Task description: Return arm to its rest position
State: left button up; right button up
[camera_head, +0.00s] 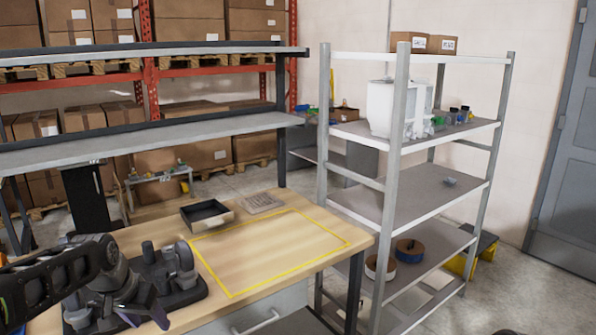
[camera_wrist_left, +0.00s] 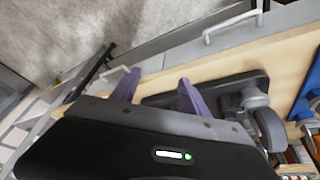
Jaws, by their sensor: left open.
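My left arm comes in from the left edge in the head view. Its gripper (camera_head: 146,310) is over the front left part of the wooden table (camera_head: 275,250), close to a dark device with round parts on a flat base (camera_head: 172,268). In the left wrist view the two purple-grey fingers of the gripper (camera_wrist_left: 157,91) are spread apart with nothing between them. The dark base (camera_wrist_left: 215,88) and a round grey part (camera_wrist_left: 269,130) lie just beyond and right of the fingers there; I cannot tell whether they touch. My right gripper does not show.
A yellow outlined rectangle (camera_head: 262,293) on the table is empty. A black tray (camera_head: 206,214) and a grey flat piece (camera_head: 262,203) lie behind it. A grey shelf rack (camera_head: 399,190) stands to the right. A drawer handle (camera_head: 256,322) is below the front edge.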

pick_arm(q)
jog(key=s+d+f+n+h, duration=0.1)
jog(key=s+d+f, duration=0.1)
jog(key=d+f, duration=0.8)
jog(key=s+d+f+n+h, duration=0.15)
jog(key=d+f, duration=0.35)
jog(key=f, duration=0.8)
jog(key=s+d+f+g, duration=0.1)
jog(key=s+d+f, duration=0.2)
jog(key=s+f, duration=0.2)
jog(key=s+d+f+g, duration=0.1)
jog(key=s+d+f, duration=0.3)
jog(key=s, duration=0.8)
jog(key=s+d+f+g, duration=0.1)
jog(key=s+d+f, duration=0.2)
jog(key=s, duration=0.6)
notch_tip(320, 180, down, 3)
jog(key=shift+d+r+g+h, duration=0.1)
jog(key=shift+d+g+h, duration=0.3)
jog(key=shift+h, duration=0.05)
